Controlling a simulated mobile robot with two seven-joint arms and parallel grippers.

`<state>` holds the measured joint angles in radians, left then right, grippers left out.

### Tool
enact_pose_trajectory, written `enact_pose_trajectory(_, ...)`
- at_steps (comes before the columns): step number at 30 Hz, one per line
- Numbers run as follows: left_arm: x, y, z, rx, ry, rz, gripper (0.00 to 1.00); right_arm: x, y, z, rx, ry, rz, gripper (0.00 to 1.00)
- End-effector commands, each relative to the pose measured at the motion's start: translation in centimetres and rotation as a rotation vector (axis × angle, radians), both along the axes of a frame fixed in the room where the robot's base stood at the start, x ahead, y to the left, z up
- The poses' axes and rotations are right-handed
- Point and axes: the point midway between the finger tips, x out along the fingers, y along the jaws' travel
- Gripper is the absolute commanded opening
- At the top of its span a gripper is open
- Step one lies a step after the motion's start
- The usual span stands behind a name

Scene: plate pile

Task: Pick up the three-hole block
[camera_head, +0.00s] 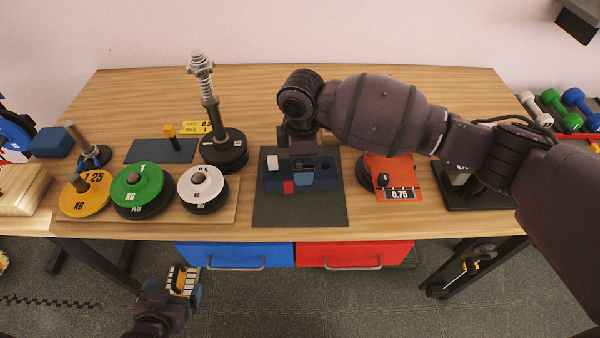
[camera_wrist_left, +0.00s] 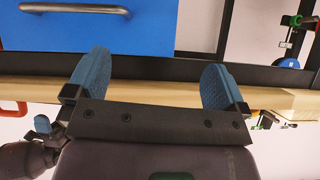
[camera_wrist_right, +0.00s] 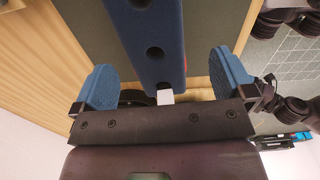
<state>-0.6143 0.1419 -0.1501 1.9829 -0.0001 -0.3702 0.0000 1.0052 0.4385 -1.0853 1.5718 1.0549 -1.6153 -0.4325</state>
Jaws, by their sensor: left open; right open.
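The dark blue block (camera_head: 325,182) stands on a dark grey mat (camera_head: 300,212) at the middle of the table. Holes show along its top in the right wrist view (camera_wrist_right: 155,35). A white piece (camera_head: 272,162) sits at its left end and a red piece (camera_head: 289,187) is at its front. My right gripper (camera_head: 302,172) is over the block and partly hides it. In the right wrist view its open fingers (camera_wrist_right: 162,80) lie on either side of the block, with gaps. My left gripper (camera_head: 184,282) is open and empty in front of the table, below its edge.
Yellow, green and white weight plates (camera_head: 138,186) lie on a wooden board at the left. A threaded bar (camera_head: 208,95) stands behind them. An orange 0.75 plate (camera_head: 392,172) is right of the mat. Blue (camera_head: 235,254) and red (camera_head: 354,254) drawers are under the front edge.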

Motion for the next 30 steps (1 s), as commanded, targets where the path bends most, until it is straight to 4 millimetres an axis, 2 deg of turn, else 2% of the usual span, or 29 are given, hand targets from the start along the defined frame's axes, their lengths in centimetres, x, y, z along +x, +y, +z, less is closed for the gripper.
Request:
enact_pose_trajectory(2,0.2,0.0,-0.1,0.0,-0.003,-0.002,1.0,-0.1,0.0,-1.0,-0.001,0.002,0.001,1.0)
enact_pose_trajectory(8,0.7,-0.1,0.3,0.0,-0.016,-0.004,1.0,0.1,-0.1,-2.0,0.0,0.0,0.001,1.0)
enact_pose_trajectory(18,0.9,-0.2,-0.2,0.0,-0.02,-0.007,1.0,0.6,-0.6,-6.2,0.0,0.002,0.002,1.0)
enact_pose_trajectory(26,0.9,-0.2,-0.2,0.0,-0.019,-0.007,1.0,0.6,-0.6,-6.5,0.0,-0.001,0.002,1.0)
enact_pose_trajectory(30,0.8,-0.2,-0.2,0.0,-0.017,-0.006,1.0,0.6,-0.6,-6.4,0.0,-0.001,0.002,0.8)
